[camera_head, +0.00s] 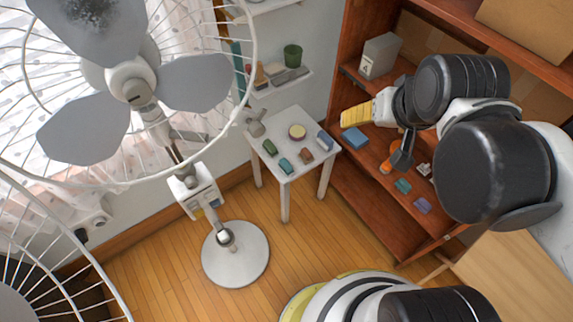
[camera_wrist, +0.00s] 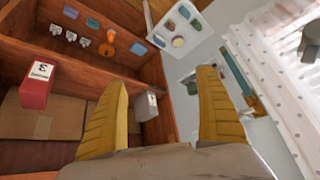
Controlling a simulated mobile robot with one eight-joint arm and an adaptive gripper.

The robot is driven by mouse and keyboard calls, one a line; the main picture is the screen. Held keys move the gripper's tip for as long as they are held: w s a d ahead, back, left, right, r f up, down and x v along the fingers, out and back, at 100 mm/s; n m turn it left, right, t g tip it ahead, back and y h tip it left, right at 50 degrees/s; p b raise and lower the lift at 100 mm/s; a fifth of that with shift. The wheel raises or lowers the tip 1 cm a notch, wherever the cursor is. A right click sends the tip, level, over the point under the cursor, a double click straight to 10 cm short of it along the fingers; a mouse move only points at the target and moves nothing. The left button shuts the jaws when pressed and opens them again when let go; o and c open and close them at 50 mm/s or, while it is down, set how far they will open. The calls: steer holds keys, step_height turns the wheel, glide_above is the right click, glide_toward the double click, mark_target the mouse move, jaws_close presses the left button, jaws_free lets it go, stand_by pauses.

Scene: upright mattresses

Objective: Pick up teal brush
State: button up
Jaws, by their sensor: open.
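A small teal item (camera_head: 286,165) lies near the front of the small white table (camera_head: 312,166). Another small teal item (camera_head: 403,186) lies on the brown wooden shelf (camera_head: 380,205), and it also shows in the wrist view (camera_wrist: 92,23). Both are too small to tell which is the brush. My gripper (camera_head: 350,116) has yellow fingers and is raised in front of the shelf, right of the white table. In the wrist view my gripper (camera_wrist: 163,78) is open, with nothing between the fingers and apart from both teal items.
The table also holds a green item (camera_head: 270,147), a round dish (camera_head: 297,131), a brown item (camera_head: 305,155) and a blue item (camera_head: 325,140). The shelf holds a blue block (camera_head: 355,138), an orange item (camera_head: 386,167) and a grey box (camera_head: 380,56). A fan (camera_head: 133,85) stands left.

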steer(key=w+a+f+m+g+b, duration=0.1)
steer(key=w+a+f+m, duration=0.1)
steer(key=w, duration=0.5)
steer(key=m+g+b, duration=0.5)
steer(key=m+g, duration=0.1)
steer(key=m, duration=0.2)
glide_above(286, 164)
step_height(286, 164, down, 42)
steer(key=shift+a+r, duration=0.15)
step_height(286, 164, down, 6)
steer(key=shift+r+b, duration=0.1)
steer(key=shift+b, duration=0.8)
step_height(286, 164, down, 5)
steer(key=b, duration=0.3)
steer(key=shift+w, duration=0.1)
steer(key=shift+c, duration=0.5)
steer(key=c, duration=1.3)
